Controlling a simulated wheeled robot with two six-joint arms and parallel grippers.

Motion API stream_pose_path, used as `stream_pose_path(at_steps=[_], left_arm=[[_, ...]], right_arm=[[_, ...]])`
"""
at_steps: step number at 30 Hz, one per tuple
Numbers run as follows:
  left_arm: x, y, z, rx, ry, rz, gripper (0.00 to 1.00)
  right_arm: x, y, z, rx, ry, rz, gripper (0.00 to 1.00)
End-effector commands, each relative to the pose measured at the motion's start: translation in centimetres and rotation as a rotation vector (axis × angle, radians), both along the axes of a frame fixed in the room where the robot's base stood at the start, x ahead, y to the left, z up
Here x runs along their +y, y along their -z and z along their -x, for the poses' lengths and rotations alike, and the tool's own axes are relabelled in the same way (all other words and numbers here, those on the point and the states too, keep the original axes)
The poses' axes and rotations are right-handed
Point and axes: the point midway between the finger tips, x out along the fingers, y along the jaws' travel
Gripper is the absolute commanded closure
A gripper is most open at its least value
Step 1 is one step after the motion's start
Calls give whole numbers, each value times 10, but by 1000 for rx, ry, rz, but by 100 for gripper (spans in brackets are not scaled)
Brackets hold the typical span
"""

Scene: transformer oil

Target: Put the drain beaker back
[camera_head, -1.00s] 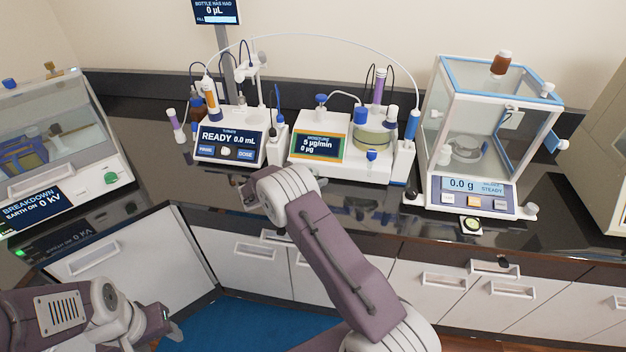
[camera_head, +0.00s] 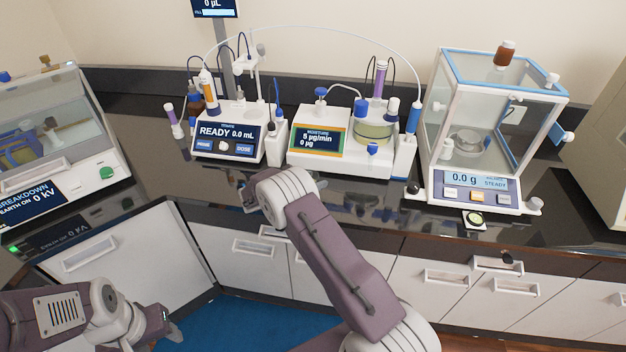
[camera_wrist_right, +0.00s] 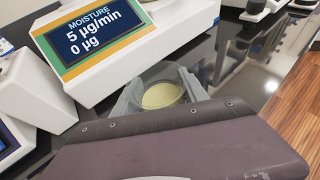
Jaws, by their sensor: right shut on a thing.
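A clear beaker (camera_wrist_right: 162,94) with pale yellow content shows in the right wrist view, in front of the moisture meter. My right gripper (camera_wrist_right: 161,100) is shut on it, with grey fingers at its sides. In the head view my right gripper (camera_head: 248,196) is at the bench's front edge, below the titrator, mostly hidden by my own wrist. The beaker cannot be made out there. My left gripper (camera_head: 174,332) hangs low at the bottom left, away from the bench; its jaw opening is unclear.
The titrator (camera_head: 228,140) and moisture meter (camera_head: 318,142) stand side by side behind my right gripper. A glass balance case (camera_head: 478,188) is to the right, with a small round level (camera_head: 474,219) before it. The breakdown tester (camera_head: 75,180) is at the left. Dark bench between tester and titrator is clear.

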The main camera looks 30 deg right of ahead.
Motion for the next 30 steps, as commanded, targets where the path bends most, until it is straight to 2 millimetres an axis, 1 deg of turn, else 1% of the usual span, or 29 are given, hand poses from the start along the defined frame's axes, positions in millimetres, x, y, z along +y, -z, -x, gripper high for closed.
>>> stream_pose_path(at_steps=[1, 11, 23, 24, 26, 27, 30], left_arm=[[0, 4, 0, 0, 0, 0, 48], [0, 3, 0, 0, 0, 0, 48], [0, 9, 0, 0, 0, 0, 48], [0, 9, 0, 0, 0, 0, 48], [0, 9, 0, 0, 0, 0, 48], [0, 9, 0, 0, 0, 0, 48], [0, 9, 0, 0, 0, 0, 48]], right_arm=[[0, 4, 0, -1, 0, 1, 91], [0, 3, 0, -1, 1, 1, 91], [0, 11, 0, -1, 0, 1, 91], [0, 11, 0, -1, 0, 1, 46], [0, 10, 0, -1, 0, 1, 29], [0, 10, 0, -1, 0, 1, 23], [0, 10, 0, -1, 0, 0, 23]])
